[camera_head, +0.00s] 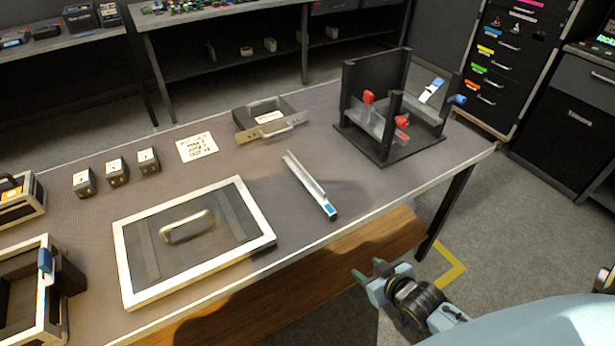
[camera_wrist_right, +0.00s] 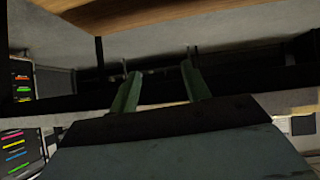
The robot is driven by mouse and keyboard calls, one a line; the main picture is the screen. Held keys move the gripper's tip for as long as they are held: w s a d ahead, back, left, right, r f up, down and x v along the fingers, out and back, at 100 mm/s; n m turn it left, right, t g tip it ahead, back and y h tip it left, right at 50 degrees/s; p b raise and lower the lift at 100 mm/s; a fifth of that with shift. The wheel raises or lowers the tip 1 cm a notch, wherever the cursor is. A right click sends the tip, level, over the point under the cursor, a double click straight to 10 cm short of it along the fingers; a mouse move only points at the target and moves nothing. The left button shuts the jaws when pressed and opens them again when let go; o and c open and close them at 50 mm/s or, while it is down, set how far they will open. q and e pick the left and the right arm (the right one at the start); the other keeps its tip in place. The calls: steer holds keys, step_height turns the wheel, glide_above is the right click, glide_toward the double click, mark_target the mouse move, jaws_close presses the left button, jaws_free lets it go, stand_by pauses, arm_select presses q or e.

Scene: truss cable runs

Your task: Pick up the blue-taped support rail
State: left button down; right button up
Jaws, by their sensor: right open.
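The support rail (camera_head: 308,187) is a narrow grey metal channel with a blue tape patch at its near end. It lies on the table, slanting from upper left to lower right, with its taped end close to the table's front edge. My right gripper (camera_head: 369,269) is open and empty, off the table's front edge, to the right of and nearer than the rail. Its two green fingers stand apart in the right wrist view (camera_wrist_right: 160,88), with nothing between them. The rail cannot be made out in the wrist view. My left gripper is not in view.
A white-framed panel with a handle (camera_head: 262,212) lies left of the rail. A dark fixture (camera_head: 391,154) with red and blue clamps stands at the back right. A handled bracket (camera_head: 243,133), a label card (camera_head: 197,147) and small numbered blocks (camera_head: 117,177) are further back.

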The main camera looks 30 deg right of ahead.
steer(key=w+a+r+t+y+p, duration=0.1)
steer(key=w+a+r+t, duration=0.15)
steer(key=r, duration=1.25)
steer(key=b, duration=0.2)
glide_toward(329, 208)
steer(key=w, duration=0.1)
steer(key=w+f, duration=0.1)
steer(key=w, duration=0.1)
steer(key=shift+w+t, duration=0.25)
steer(key=shift+t, duration=0.1)
steer(key=shift+w+a+f, duration=0.1)
steer(key=shift+w+f, duration=0.1)
steer(key=shift+w, duration=0.25)
steer(key=w+f, duration=0.1)
steer(key=w+f+b, duration=0.1)
steer(key=w, duration=0.1)
steer(key=shift+w+a+f, duration=0.25)
steer(key=shift+w+f, duration=0.05)
steer(key=shift+f, duration=0.05)
steer(key=shift+w+f, duration=0.1)
steer(key=shift+w, duration=0.15)
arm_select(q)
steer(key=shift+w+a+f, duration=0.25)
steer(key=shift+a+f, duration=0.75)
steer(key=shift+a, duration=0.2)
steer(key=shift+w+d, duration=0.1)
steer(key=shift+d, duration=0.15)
arm_select(e)
jaws_close()
